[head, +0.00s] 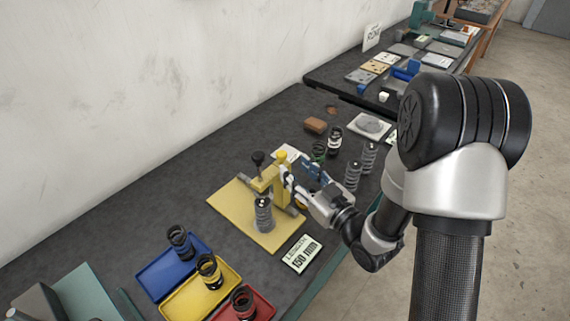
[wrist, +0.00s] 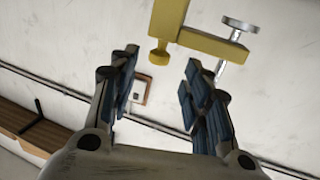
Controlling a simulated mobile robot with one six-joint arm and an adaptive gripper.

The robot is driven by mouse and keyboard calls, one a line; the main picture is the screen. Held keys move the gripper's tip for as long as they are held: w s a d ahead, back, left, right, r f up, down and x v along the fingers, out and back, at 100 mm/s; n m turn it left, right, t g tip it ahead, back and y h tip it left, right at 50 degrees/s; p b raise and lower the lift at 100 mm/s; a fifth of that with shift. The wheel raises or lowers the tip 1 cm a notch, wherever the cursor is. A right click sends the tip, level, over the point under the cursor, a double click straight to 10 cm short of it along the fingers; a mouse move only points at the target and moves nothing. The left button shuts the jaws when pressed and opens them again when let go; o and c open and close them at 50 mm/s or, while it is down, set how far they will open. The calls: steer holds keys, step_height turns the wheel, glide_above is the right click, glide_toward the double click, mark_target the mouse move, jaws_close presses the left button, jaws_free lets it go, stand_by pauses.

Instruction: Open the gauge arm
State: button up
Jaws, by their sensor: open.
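The yellow gauge fixture stands on a yellow base plate (head: 228,208) in the head view. Its yellow gauge arm (head: 266,182) reaches over a grey spring (head: 263,215), and a black knob (head: 258,158) rises above it. My gripper (head: 292,174) is beside the fixture on its right, with its fingers toward a yellow-topped part (head: 282,156). In the wrist view, my gripper (wrist: 162,72) is open with nothing between the blue-padded fingers. A yellow bar (wrist: 210,43) with a silver screw (wrist: 236,35) shows beyond the fingertips. Whether the fingers touch the fixture cannot be told.
Blue (head: 160,273), yellow (head: 190,300) and red (head: 262,308) trays with dark springs are at the front. Several springs (head: 352,175) stand behind my gripper. Bench space (head: 150,215) left of the plate is clear.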

mark_target(285, 158)
steer(key=x, duration=0.6)
steer(key=shift+c, duration=0.3)
jaws_close()
stand_by(0.5)
